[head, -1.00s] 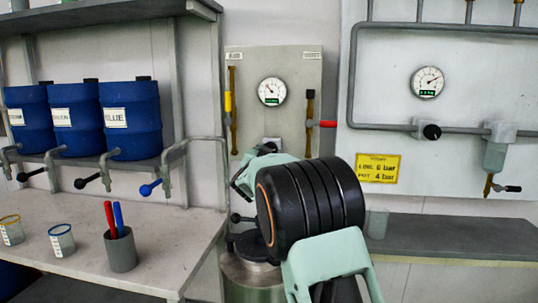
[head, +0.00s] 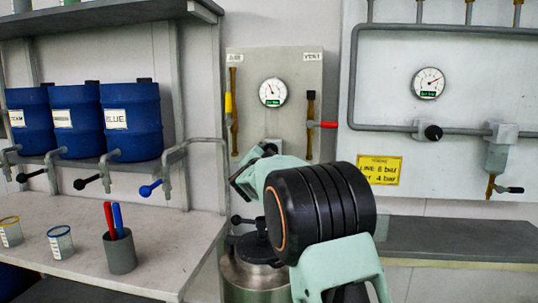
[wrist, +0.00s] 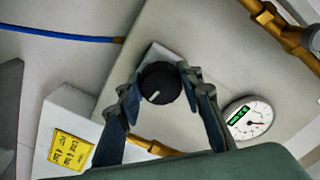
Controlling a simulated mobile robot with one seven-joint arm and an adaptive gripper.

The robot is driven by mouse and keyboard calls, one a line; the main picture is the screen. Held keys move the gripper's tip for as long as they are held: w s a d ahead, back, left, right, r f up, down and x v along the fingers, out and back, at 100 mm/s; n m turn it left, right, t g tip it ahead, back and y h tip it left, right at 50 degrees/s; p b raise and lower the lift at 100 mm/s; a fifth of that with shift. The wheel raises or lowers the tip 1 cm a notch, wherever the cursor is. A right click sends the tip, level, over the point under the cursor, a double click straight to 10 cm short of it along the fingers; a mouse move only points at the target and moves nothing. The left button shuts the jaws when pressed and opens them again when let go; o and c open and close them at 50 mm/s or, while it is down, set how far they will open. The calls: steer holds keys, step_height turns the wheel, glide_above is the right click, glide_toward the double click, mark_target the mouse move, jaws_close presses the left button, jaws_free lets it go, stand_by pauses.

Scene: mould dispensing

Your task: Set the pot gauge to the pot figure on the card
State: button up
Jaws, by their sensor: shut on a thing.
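The pot gauge (head: 272,92) is a white dial on the grey panel, above the knob's mount. Its needle points up and slightly left; figures are too small to read. It also shows in the wrist view (wrist: 249,118). My arm hides the knob in the head view.
The line gauge (head: 428,83) and black line knob (head: 433,132) are on the right panel. A metal pot (head: 252,280) stands below. Blue drums (head: 131,120) and a cup of pens (head: 119,254) are left.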

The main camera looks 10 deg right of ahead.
steer(key=o, duration=1.1)
steer(key=v, duration=1.2)
